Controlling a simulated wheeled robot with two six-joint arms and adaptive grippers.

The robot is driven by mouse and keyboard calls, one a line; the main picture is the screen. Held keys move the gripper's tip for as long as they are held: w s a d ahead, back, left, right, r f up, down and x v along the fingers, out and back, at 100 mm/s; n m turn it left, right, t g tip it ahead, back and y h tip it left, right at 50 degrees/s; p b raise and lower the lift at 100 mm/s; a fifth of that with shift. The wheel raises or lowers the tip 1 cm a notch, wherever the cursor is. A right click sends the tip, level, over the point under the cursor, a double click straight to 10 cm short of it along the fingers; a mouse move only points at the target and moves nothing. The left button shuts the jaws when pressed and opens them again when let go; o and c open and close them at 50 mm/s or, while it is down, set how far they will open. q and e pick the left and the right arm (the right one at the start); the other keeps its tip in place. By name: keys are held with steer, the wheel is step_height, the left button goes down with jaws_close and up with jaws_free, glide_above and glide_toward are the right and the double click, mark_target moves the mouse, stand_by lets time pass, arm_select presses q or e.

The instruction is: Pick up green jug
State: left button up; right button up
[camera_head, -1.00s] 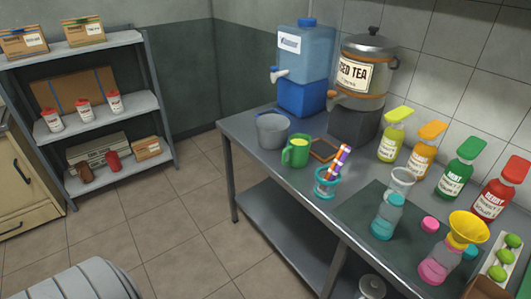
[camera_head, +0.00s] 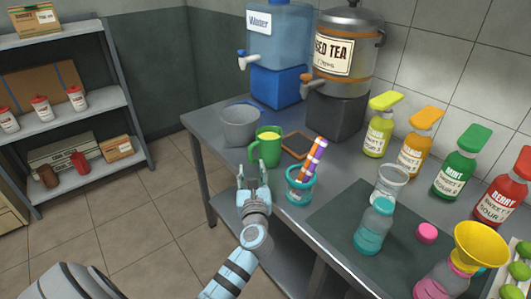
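The green jug (camera_head: 267,148) stands upright on the metal table, near its left front edge. Its handle faces left, and something yellow shows at its open top. My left gripper (camera_head: 253,178) is just in front of and below the jug in the picture, with its two fingers pointing up toward it. The fingers are apart and hold nothing. Whether they touch the jug is hard to tell. My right gripper is not in view.
A grey pot (camera_head: 240,126) stands close left of the jug. A teal cup with striped straws (camera_head: 300,186) stands to its right. A water dispenser (camera_head: 278,55) and an iced tea urn (camera_head: 345,50) stand behind. Syrup bottles (camera_head: 455,165) line the wall.

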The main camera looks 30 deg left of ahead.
mark_target(251, 156)
arm_select(q)
steer(key=x, duration=0.3)
steer(key=b+x, duration=0.1)
steer(key=x, duration=0.2)
steer(key=shift+f, duration=0.2)
steer(key=shift+w+a, duration=0.3)
steer(key=shift+a, duration=0.05)
steer(key=shift+r, duration=0.1)
jaws_close()
